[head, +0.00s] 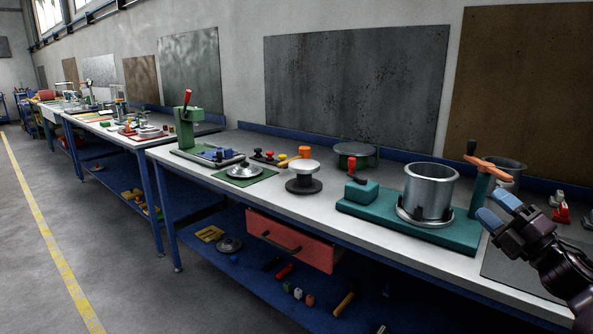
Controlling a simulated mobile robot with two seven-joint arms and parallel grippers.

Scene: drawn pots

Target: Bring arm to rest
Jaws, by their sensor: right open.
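My right gripper (500,211) is at the right side of the head view, its arm coming in from the lower right. Its blue-tipped fingers are open and nothing shows between them. It is in front of the teal post with the orange crossbar (485,166), and I cannot tell whether it touches the post. A silver metal pot (430,190) stands upright on the teal base (375,209), left of the gripper. My left gripper is not in view.
The workbench (330,217) carries a round grey-topped stand (304,174), a metal lid (244,170) and a green press (188,128). A red drawer (290,240) hangs below the front edge, partly open. Open floor (110,240) lies at the left.

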